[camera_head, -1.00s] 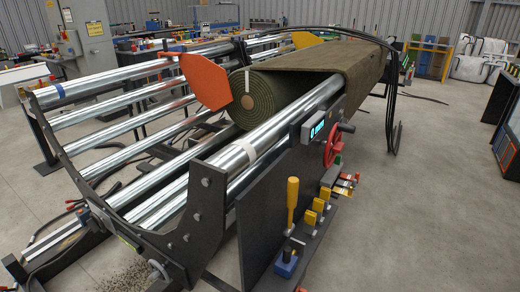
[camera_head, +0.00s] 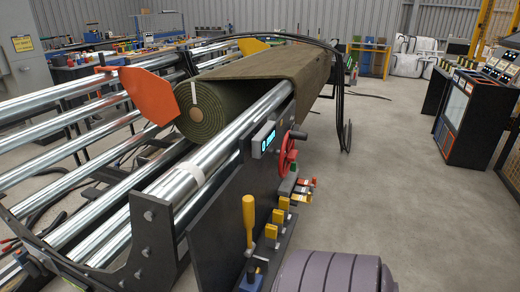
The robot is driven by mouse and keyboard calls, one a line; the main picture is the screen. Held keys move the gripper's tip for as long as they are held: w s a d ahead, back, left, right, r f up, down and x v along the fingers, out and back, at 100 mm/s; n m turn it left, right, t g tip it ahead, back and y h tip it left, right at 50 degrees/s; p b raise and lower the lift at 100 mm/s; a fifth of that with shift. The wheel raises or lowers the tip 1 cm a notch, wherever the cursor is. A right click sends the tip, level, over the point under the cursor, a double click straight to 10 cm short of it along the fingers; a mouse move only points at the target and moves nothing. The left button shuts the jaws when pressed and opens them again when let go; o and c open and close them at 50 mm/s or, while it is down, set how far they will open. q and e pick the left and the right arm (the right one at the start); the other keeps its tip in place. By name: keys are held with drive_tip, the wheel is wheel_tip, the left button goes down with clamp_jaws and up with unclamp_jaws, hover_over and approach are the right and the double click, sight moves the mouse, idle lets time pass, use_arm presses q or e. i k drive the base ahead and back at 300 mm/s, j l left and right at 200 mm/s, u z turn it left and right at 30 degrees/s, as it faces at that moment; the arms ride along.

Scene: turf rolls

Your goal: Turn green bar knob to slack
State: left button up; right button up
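A machine with long steel rollers (camera_head: 215,165) carries a roll of green-brown turf (camera_head: 205,118). On its dark side panel (camera_head: 215,225) are a lit display box (camera_head: 264,140) and a red handwheel (camera_head: 288,152). A small green part (camera_head: 294,168) shows just below the handwheel. It is too small to tell its shape or setting. Small red-tipped handles (camera_head: 305,181) stick out below it. Several yellow blocks (camera_head: 278,216) and an upright yellow lever (camera_head: 249,220) sit lower along the panel. Neither of my grippers is in view.
An orange plate (camera_head: 150,97) stands at the roll's near end. Black hoses (camera_head: 344,110) hang off the machine's far right end. A dark console (camera_head: 466,117) stands at the right. The grey floor (camera_head: 400,200) between machine and console is clear. A purple-grey ribbed shape (camera_head: 335,272) fills the bottom edge.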

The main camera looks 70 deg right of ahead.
sight(294, 168)
drive_tip(key=l+z, duration=0.1)
drive_tip(key=l, duration=0.6)
drive_tip(key=i+l, duration=0.1)
drive_tip(key=l, duration=0.55)
drive_tip(key=k+l+z, duration=0.1)
drive_tip(key=l+z, duration=0.25)
drive_tip(key=l, duration=0.35)
drive_tip(key=l+z, duration=0.4)
drive_tip(key=l, duration=0.3)
drive_tip(key=l+z, duration=0.35)
drive_tip(key=l, duration=0.35)
drive_tip(key=i+l+z, duration=0.2)
drive_tip(key=l+z, duration=0.15)
drive_tip(key=l, duration=0.3)
